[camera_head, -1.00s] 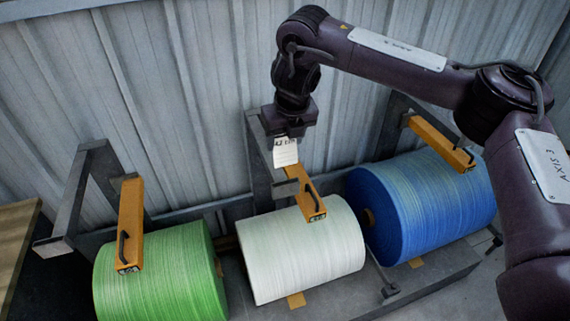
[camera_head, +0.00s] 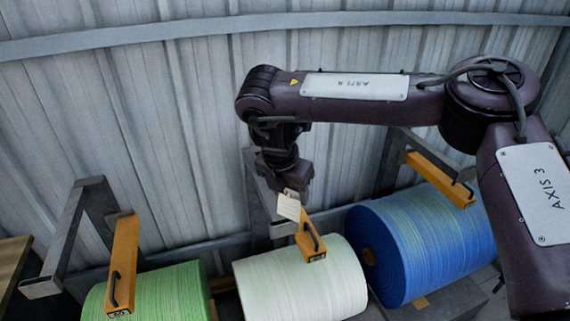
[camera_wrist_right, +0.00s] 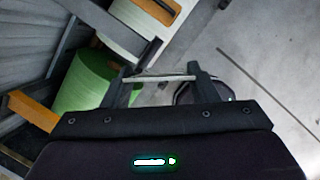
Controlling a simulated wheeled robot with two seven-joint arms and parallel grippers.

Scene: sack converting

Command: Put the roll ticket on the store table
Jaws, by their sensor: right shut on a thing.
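The roll ticket (camera_head: 289,206) is a small white card with dark print along its top. It hangs tilted below my right gripper (camera_head: 284,190), in front of the grey rack post and above the white roll. In the right wrist view my right gripper (camera_wrist_right: 160,78) is shut on the ticket, which shows edge-on as a thin pale strip (camera_wrist_right: 158,77) between the fingers. The store table is not clearly identifiable; a wooden top (camera_head: 12,262) shows at the far left edge. My left gripper is not in view.
A green roll (camera_head: 160,293), a white roll (camera_head: 300,280) and a blue roll (camera_head: 425,245) sit on a grey rack. Orange arms with black handles (camera_head: 122,265) reach over them. A corrugated metal wall (camera_head: 120,110) stands close behind my right arm.

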